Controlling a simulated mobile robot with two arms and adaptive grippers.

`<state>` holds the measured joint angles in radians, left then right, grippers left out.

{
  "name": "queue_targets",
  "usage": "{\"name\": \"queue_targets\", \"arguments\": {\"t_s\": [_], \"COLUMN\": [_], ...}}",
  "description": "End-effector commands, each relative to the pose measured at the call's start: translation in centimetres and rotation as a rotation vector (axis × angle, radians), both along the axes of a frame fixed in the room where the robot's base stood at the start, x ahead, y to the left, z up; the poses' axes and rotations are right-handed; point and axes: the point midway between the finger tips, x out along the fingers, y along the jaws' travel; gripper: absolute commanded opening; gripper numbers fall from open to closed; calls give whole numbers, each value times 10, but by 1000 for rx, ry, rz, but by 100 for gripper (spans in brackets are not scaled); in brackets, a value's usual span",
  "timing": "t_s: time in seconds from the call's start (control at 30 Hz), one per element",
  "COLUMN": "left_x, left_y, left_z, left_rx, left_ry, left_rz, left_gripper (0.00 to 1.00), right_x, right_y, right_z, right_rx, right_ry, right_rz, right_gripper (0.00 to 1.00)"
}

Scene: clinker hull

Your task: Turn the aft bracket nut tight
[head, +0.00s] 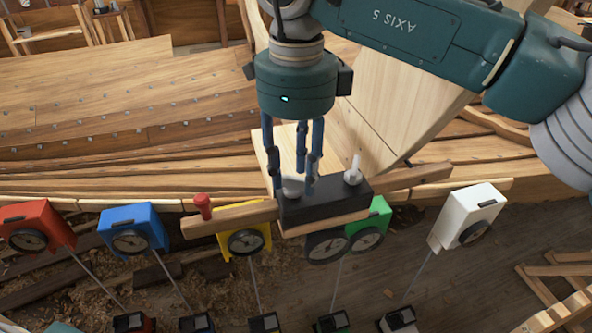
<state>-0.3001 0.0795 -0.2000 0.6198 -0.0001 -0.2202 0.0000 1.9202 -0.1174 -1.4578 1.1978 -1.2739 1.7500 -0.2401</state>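My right gripper (294,188) points straight down from the top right arm, with its dark blue fingers spread over the left end of a black bracket block (325,208). A grey rounded nut (292,190) on the block sits between the fingertips. I cannot tell whether the fingers touch it. A second pale nut with an upright stud (352,175) stands free at the block's right end. The picture does not show which nut is the aft one. My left gripper is out of view.
Dial boxes hang along the plank edge: red (35,225), blue (132,228), yellow (250,238), green (371,228) and white (470,214). A pale upright timber (400,105) rises close behind my gripper.

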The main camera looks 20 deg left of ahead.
Motion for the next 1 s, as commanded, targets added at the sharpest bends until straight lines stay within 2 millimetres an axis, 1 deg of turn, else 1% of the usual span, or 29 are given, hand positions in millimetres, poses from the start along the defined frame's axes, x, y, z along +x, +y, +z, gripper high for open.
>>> {"name": "queue_targets", "arguments": {"t_s": [0.23,0.37,0.47,0.7,0.8,0.9,1.0], "left_x": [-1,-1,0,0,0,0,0], "left_y": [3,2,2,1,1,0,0], "left_z": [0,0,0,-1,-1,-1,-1], "left_rx": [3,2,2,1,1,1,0], "left_ry": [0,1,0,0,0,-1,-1], "left_rz": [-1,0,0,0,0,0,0], "left_gripper": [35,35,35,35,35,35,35], "right_x": [-1,-1,-1,-1,-1,-2,-1], "right_y": [0,0,0,1,0,1,0], "right_z": [-2,8,24,77,95,107,115], "right_rx": [-4,-4,-3,-2,-2,-2,-3], "right_ry": [4,3,1,1,2,2,3], "right_rz": [2,2,2,1,0,1,2], "right_gripper": [35,35,35,35,35,35,35]}}
